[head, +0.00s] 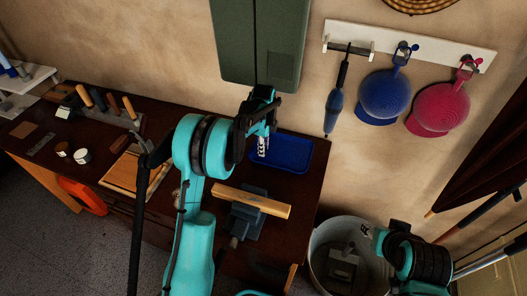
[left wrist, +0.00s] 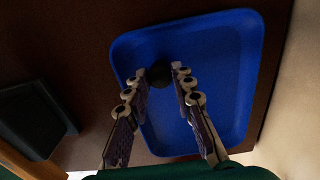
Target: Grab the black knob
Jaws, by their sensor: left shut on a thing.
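The black knob (left wrist: 158,75) is a small dark round thing over the blue tray (left wrist: 222,50) in the left wrist view. My left gripper (left wrist: 157,77) has its fingertips on either side of the knob and is shut on it. In the head view my left gripper (head: 262,147) points down at the near left part of the blue tray (head: 292,154). The knob is hidden there by the gripper and arm. Part of my right arm shows at the lower right of the head view, but its gripper cannot be made out.
A vise (head: 246,216) with a wooden bar (head: 252,201) stands in front of the tray on the dark table. A green cabinet (head: 235,45) hangs close above my left gripper. A metal bucket (head: 322,235) stands right of the table. Tools lie at the left.

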